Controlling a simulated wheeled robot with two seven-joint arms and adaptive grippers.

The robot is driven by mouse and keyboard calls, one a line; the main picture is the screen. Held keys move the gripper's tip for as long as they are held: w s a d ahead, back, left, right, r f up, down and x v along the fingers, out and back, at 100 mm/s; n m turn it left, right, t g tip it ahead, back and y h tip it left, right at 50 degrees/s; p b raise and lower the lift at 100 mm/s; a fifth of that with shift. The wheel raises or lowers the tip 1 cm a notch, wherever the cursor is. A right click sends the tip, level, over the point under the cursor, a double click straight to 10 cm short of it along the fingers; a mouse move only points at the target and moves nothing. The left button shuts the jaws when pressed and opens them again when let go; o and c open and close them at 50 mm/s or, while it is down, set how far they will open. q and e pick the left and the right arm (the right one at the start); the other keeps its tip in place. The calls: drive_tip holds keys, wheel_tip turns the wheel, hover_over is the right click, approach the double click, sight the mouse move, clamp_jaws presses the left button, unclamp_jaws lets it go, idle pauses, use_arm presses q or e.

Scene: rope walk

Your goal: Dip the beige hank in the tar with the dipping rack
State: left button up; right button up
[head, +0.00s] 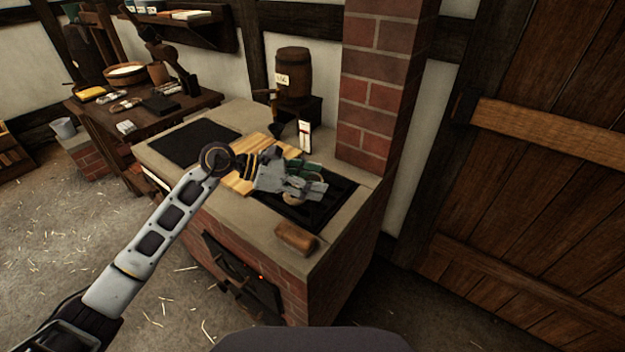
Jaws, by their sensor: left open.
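My left arm comes in from the lower left, and my left gripper (308,188) is over the right dark plate of the brick stove. It is open. A green thing (306,168) shows just behind the gripper, and a small tan edge shows under it; the gripper hides most of both, so I cannot tell what they are. I cannot make out the beige hank, the tar or the dipping rack for certain. My right gripper is not in view.
The brick stove (270,226) has a wooden board (237,184), a left dark plate (195,142) and a brown block (297,237) at its front corner. A barrel (293,75) and brick chimney (376,90) stand behind. A cluttered workbench (180,106) is at left.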

use_arm(q)
drive_tip(key=shift+c, duration=0.4)
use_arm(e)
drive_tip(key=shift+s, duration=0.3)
use_arm(q)
clamp_jaws()
drive_tip(key=shift+f, duration=0.15)
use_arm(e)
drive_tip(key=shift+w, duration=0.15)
